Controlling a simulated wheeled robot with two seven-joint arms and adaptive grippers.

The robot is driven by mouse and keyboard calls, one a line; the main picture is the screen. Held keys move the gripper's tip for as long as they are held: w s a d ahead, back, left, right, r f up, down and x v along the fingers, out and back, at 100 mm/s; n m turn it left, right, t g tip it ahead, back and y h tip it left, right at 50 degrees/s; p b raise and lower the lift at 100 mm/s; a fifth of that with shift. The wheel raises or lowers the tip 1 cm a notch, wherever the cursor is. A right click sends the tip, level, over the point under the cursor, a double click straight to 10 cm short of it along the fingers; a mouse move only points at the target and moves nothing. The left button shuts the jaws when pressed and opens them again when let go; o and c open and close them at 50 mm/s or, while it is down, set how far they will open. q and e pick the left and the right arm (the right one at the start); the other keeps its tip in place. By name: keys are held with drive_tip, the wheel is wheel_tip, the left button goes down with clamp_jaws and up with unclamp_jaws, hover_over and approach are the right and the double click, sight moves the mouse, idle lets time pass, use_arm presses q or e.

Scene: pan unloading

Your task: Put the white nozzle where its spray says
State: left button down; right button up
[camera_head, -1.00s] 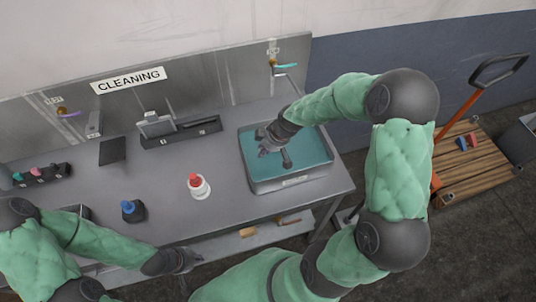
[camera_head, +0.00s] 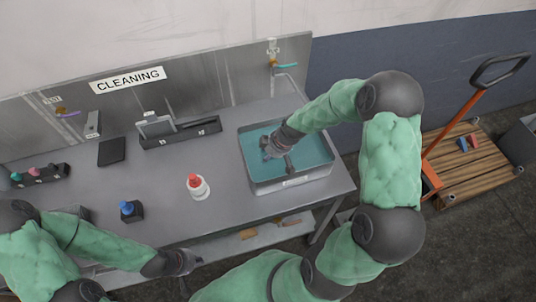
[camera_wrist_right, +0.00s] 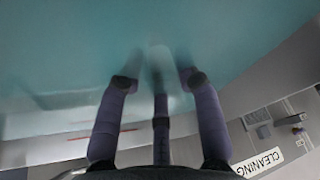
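I cannot clearly make out a white nozzle. A pale, blurred shape (camera_wrist_right: 157,62) shows beyond my right fingers in the wrist view; I cannot tell whether it is a nozzle or a reflection. My right gripper (camera_head: 275,152) reaches down into the water-filled grey basin (camera_head: 290,183). In the wrist view the right gripper (camera_wrist_right: 160,82) has its fingers spread, with nothing clearly held. A white bottle with a red top (camera_head: 198,186) and a dark bottle with a blue top (camera_head: 130,210) stand on the counter. My left gripper (camera_head: 187,262) hangs at the counter's front edge, its fingers unclear.
A rack with several coloured pieces (camera_head: 40,175) sits at the far left. A dark numbered holder (camera_head: 180,133) and a black pad (camera_head: 112,151) lie near the back wall. The CLEANING sign (camera_head: 128,80) hangs above. Counter between bottles and basin is clear.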

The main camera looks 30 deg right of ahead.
drive_tip(key=shift+r, duration=0.15)
drive_tip(key=shift+d+r, duration=0.1)
drive_tip(key=shift+r, duration=0.25)
drive_tip(key=p+v, duration=0.1)
drive_tip(key=v, duration=1)
drive_tip(key=shift+s+r, duration=0.1)
drive_tip(key=shift+s, duration=0.15)
